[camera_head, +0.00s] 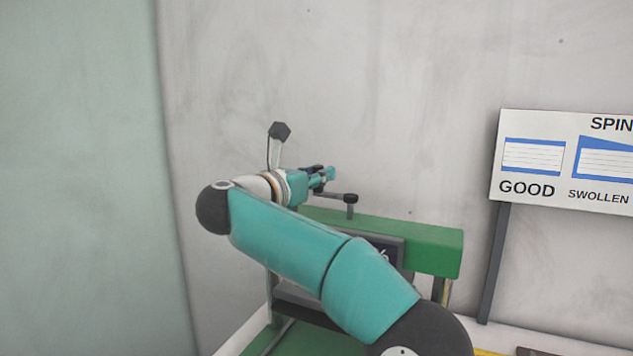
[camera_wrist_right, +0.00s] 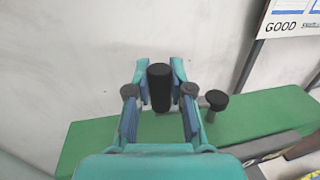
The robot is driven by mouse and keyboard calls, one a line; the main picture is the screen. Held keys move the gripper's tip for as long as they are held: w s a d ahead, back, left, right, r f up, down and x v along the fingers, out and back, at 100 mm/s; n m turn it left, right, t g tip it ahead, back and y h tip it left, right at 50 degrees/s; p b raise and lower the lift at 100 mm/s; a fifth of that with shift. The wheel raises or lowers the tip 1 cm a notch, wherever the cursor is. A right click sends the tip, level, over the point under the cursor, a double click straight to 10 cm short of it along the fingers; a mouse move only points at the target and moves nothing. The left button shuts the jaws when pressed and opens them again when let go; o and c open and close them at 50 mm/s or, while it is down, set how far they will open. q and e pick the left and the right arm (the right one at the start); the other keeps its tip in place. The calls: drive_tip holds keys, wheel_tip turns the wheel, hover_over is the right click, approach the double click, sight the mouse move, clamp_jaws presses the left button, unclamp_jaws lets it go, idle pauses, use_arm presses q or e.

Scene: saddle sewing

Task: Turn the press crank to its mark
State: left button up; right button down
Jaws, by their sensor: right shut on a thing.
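The press (camera_head: 435,245) is a green beam on a frame, partly hidden behind my right arm. Its crank shows as a dark bar with a round knob (camera_head: 350,199) above a short post on the beam; the knob also shows in the right wrist view (camera_wrist_right: 216,100). My right gripper (camera_head: 328,176) is at the crank's left end, above the beam. In the right wrist view its fingers (camera_wrist_right: 160,85) are closed around an upright black handle (camera_wrist_right: 160,75). I cannot make out the crank's mark. My left gripper is not in view.
A dark panel with white marking (camera_head: 385,256) on the press front is partly covered by my arm. A sign board (camera_head: 562,160) on a dark post stands at the right. A plain wall is close behind the press, and a pale green surface (camera_head: 80,180) fills the left.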

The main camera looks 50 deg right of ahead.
drive_tip(key=shift+a, duration=0.1)
drive_tip(key=c, duration=1)
unclamp_jaws()
drive_tip(key=shift+a, duration=0.1)
drive_tip(key=a, duration=0.4)
drive_tip(key=s+a, duration=0.1)
drive_tip(key=a, duration=0.6)
drive_tip(key=shift+s+a+f, duration=0.1)
drive_tip(key=shift+s+a, duration=0.15)
drive_tip(key=shift+a, duration=0.15)
drive_tip(key=shift+s+d, duration=0.1)
